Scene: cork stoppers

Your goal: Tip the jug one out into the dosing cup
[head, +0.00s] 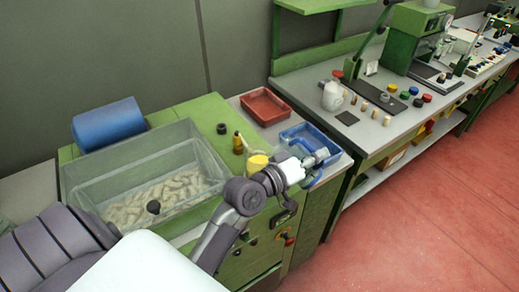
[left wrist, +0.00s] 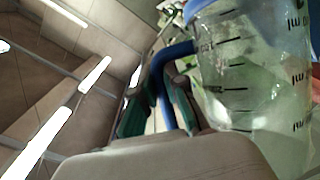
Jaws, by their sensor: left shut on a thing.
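In the head view I cannot make the jug out clearly. A yellow object (head: 257,162) shows partly behind my arm. I cannot tell for sure which thing is the dosing cup. My right gripper is not in view.
A clear bin (head: 90,180) of cork stoppers stands at left, with a blue roll (head: 108,124) behind it. A red tray (head: 265,106) and the blue tray (head: 296,131) lie nearby. The right bench holds a white bottle (head: 332,96) and several small stoppers. The red floor is clear.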

